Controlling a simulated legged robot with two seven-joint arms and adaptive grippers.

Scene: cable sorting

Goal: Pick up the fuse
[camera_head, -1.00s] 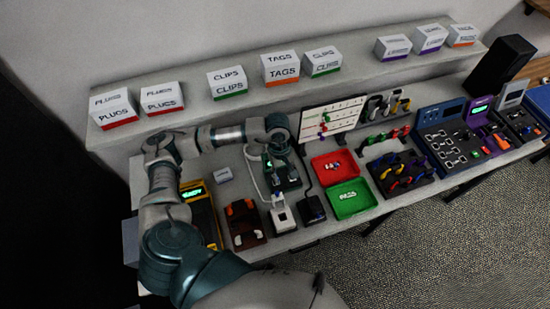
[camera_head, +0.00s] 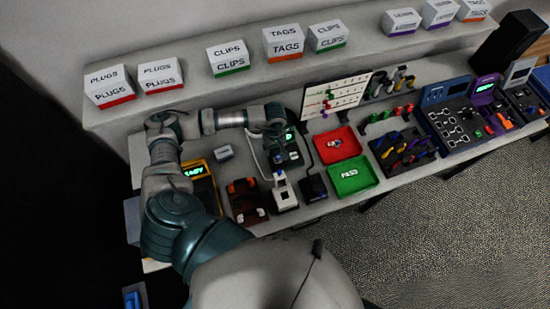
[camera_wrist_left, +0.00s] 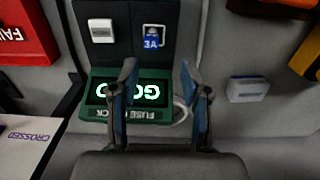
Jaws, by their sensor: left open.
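A blue fuse marked "3A" (camera_wrist_left: 152,42) stands in a light-framed slot of the dark green fuse checker (camera_wrist_left: 125,113), whose lit display reads in green, partly covered by a finger. The checker also shows in the head view (camera_head: 293,157), partly behind my gripper. My left gripper (camera_wrist_left: 160,80) is open and empty above the checker. Its two fingers straddle the display's right edge, and the fuse lies beyond the fingertips, between their lines. In the head view my left gripper (camera_head: 275,128) hangs over the checker's back part. My right gripper is not in view.
A red tray (camera_head: 338,145) and a green tray (camera_head: 353,174) lie right of the checker. A white-topped device (camera_head: 284,190) stands in front, a yellow meter (camera_head: 203,185) to the left. In the wrist view a small white block (camera_wrist_left: 248,89) sits right of the fingers.

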